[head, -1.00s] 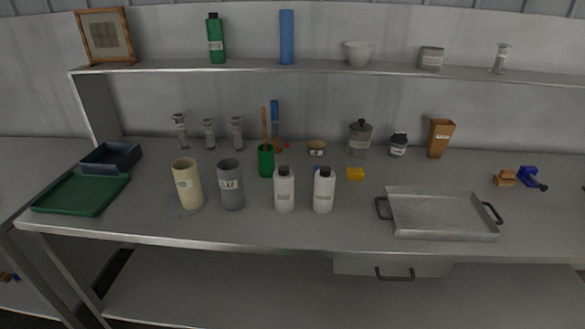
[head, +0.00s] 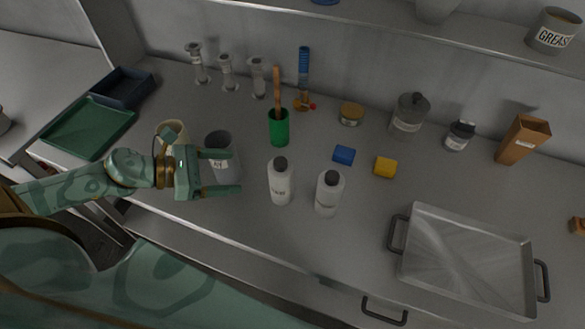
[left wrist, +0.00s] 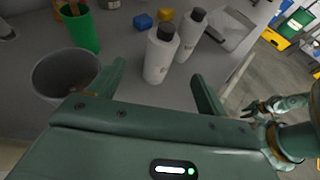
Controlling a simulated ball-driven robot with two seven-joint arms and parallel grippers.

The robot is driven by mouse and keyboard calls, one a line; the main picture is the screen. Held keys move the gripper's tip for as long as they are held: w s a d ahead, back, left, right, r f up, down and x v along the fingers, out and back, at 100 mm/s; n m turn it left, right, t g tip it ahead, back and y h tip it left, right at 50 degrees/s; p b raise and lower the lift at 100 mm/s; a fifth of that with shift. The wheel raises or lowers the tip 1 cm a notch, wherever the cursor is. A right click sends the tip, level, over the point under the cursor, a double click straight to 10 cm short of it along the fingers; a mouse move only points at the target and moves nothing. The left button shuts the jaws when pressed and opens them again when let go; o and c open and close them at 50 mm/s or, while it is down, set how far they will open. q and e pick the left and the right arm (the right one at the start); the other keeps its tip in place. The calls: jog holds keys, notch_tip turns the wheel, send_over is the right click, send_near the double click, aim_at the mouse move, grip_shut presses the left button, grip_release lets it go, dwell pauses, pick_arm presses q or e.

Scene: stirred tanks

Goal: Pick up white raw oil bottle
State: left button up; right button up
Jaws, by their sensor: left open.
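Two white bottles with dark caps stand upright side by side on the bench: a left one (head: 281,182) and a right one (head: 328,193). Their labels are too small to read, so I cannot tell which is raw oil. Both show in the left wrist view, the left bottle (left wrist: 161,53) nearer and the other (left wrist: 190,36) behind it. My left gripper (head: 236,172) is open and empty, left of the left bottle and apart from it, its fingers pointing toward the bottle. My right gripper (left wrist: 260,106) shows small at the right of the left wrist view.
A grey cup (head: 221,157) is beside my left gripper, and a cream cup (head: 172,131) is partly hidden by my arm. A green cup (head: 279,128), a blue block (head: 344,155) and a yellow block (head: 385,167) stand behind the bottles. A metal tray (head: 468,258) lies right.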

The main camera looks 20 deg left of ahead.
aim_at(287, 170)
pick_arm(q)
jog(key=x, duration=0.4)
jog(key=p+x, duration=0.1)
jog(key=x, duration=0.4)
jog(key=p+x, duration=0.1)
jog(key=x, duration=0.4)
jog(key=shift+d+r, duration=0.2)
jog(key=shift+d, duration=0.2)
jog(key=shift+w+d+f, duration=0.2)
jog(key=shift+w, duration=0.05)
jog(key=c, duration=1.3)
pick_arm(e)
notch_tip(287, 170, up, 2)
jog(key=shift+r, duration=0.1)
